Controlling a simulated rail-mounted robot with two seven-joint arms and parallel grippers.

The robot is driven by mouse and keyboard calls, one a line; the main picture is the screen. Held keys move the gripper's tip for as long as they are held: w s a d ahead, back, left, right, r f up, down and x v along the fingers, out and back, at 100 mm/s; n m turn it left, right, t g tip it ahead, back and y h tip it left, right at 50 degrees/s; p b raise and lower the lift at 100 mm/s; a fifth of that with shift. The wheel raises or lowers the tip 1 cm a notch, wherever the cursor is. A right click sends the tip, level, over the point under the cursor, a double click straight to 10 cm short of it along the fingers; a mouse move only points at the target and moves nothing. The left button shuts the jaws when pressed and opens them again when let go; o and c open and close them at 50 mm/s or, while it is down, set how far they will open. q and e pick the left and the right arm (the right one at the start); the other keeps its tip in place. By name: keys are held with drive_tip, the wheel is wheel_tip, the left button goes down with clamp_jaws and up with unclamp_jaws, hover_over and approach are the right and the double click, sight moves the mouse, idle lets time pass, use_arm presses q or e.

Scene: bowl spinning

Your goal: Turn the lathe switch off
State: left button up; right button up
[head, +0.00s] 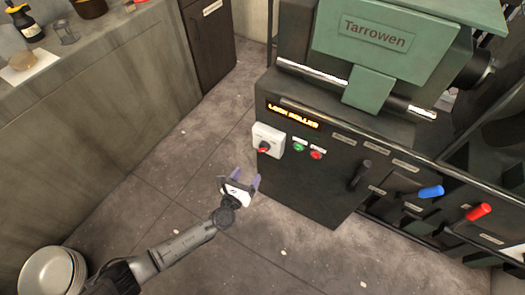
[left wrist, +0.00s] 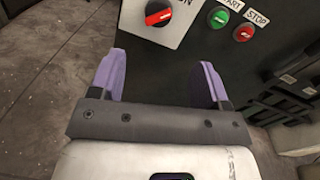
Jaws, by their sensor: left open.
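The lathe (head: 310,170) is a dark machine with a green upper body marked "Tarrowen". Its switch is a red rotary knob (head: 263,149) on a white plate (head: 268,136) at the front left. In the left wrist view the red and black knob (left wrist: 158,13) shows at the top, with part of the word "ON" visible beside it. My left gripper (head: 240,180) is open and empty, with purple fingers, just in front of and below the switch, apart from it. The fingers also show in the left wrist view (left wrist: 162,75). My right gripper is not in view.
A green START button (head: 299,147) and a red STOP button (head: 316,155) sit right of the switch. A black lever (head: 360,174), a blue handle (head: 431,192) and a red handle (head: 479,212) stick out farther right.

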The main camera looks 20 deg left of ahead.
sight(261, 151)
use_arm(q)
drive_tip(key=w+b, duration=0.1)
drive_tip(key=w, duration=0.2)
drive_tip(key=w+b, duration=0.1)
drive_tip(key=w, duration=0.3)
drive_tip(key=w+d+b, duration=0.1)
drive_tip(key=w, duration=0.3)
drive_tip(key=shift+b, duration=0.3)
drive_tip(key=shift+w, duration=0.7)
drive_tip(key=shift+c, duration=0.4)
drive_tip(key=shift+r, duration=0.1)
drive_tip(key=c, duration=0.8)
